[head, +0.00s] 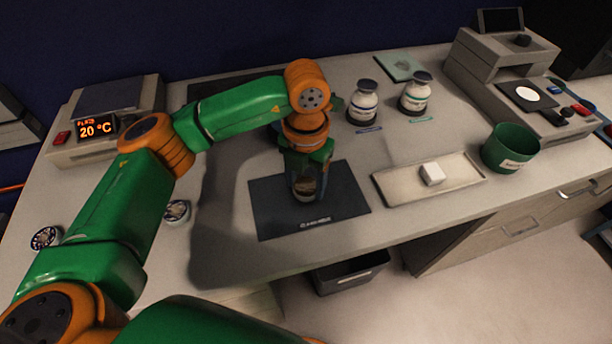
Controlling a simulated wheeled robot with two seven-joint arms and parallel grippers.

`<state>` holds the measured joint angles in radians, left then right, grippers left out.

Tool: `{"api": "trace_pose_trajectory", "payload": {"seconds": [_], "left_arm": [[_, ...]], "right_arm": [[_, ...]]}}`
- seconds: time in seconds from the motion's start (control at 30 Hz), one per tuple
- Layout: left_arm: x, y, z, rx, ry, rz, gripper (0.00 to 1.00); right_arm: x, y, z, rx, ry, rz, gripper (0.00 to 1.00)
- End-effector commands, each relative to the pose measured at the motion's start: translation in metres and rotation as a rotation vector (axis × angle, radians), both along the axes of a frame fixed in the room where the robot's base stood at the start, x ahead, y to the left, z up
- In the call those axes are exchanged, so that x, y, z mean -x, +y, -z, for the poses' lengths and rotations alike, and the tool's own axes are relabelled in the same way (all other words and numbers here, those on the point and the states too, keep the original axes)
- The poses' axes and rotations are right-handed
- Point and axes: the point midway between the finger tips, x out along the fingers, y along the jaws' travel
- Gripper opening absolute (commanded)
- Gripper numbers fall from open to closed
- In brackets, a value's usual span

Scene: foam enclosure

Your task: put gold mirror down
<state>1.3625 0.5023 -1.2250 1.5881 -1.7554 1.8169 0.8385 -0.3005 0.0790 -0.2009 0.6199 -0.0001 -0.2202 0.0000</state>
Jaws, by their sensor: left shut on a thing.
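My left gripper (306,194) points down over the dark mat (345,206) near the bench's front edge. It is shut on a small round piece with a tan-gold face, which I take to be the gold mirror (304,187). The fingers hide part of the piece. It is low over the mat, and I cannot tell whether it touches it. My right gripper is not in view.
Right of the mat lies a pale tray (455,182) with a white block (432,174). A green cup (510,149) stands further right. Two labelled jars (363,103) stand behind. Two small round items (176,211) lie left. A temperature unit (105,122) stands at back left.

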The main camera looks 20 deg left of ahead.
Motion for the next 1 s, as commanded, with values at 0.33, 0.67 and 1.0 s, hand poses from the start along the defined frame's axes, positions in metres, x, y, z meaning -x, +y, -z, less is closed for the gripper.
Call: {"api": "trace_pose_trajectory", "payload": {"seconds": [0.33, 0.67, 1.0], "left_arm": [[0.0, 0.0, 0.008, 0.001, -0.002, 0.0, 0.04], [0.0, 0.0, 0.008, 0.001, -0.001, -0.001, 0.92], [-0.001, 0.0, -0.018, 0.002, -0.007, -0.001, 0.92]], "right_arm": [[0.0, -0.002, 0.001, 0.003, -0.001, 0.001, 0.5], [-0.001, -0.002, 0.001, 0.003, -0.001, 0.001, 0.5], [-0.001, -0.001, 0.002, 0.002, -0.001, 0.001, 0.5]]}}
